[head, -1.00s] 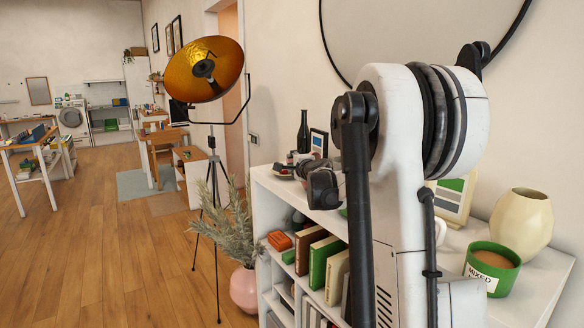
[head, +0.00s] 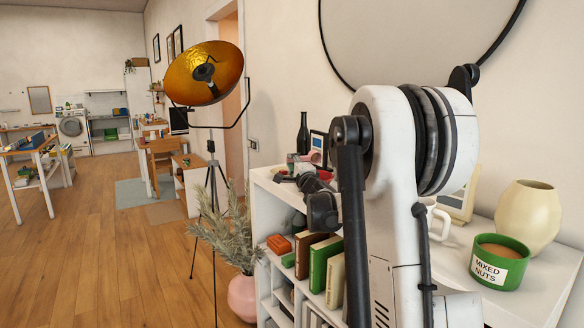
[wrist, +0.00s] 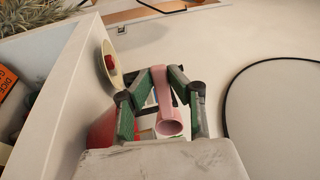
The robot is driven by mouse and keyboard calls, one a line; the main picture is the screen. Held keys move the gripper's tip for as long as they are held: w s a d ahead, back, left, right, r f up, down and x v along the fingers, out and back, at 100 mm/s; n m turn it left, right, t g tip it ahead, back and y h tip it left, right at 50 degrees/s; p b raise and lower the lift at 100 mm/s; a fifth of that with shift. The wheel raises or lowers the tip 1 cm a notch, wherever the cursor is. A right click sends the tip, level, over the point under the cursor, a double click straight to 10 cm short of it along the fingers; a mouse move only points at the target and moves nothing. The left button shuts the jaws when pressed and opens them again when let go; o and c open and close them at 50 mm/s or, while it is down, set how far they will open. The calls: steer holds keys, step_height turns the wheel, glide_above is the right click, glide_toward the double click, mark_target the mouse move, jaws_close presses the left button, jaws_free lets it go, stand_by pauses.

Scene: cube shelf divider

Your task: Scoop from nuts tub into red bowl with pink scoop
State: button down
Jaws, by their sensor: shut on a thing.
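The green tub labelled MIXED NUTS (head: 490,272) stands upright on the right part of the white shelf top, with brown contents visible. My gripper (wrist: 165,78) is at the far left part of the shelf top, well away from the tub. It is shut on the pink scoop (wrist: 169,110), whose rounded end faces the wrist camera. A red thing, likely the red bowl (wrist: 103,130), shows beside and below my gripper in the wrist view. It is partly hidden by the left finger and the wrist, so its inside cannot be seen.
A cream vase (head: 527,215) stands behind the tub. A white mug (head: 438,219) is partly hidden by my arm. A dark bottle (head: 303,133) and a frame stand near my gripper. A pale dish with a red item (wrist: 110,62) lies left of the scoop.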

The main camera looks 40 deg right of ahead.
steer(key=shift+s+f+t+h+b, duration=0.1)
steer(key=shift+f+t+h+b, duration=0.15)
steer(key=shift+t+b, duration=0.7)
steer(key=shift+s+f+t+h+b, duration=0.1)
steer(key=shift+f+t+h+b, duration=0.25)
steer(key=shift+b, duration=0.95)
steer(key=shift+r+t+b, duration=0.25)
steer(key=shift+t+b, duration=0.2)
steer(key=shift+t, duration=0.15)
steer(key=shift+r, duration=0.1)
steer(key=shift+s, duration=0.1)
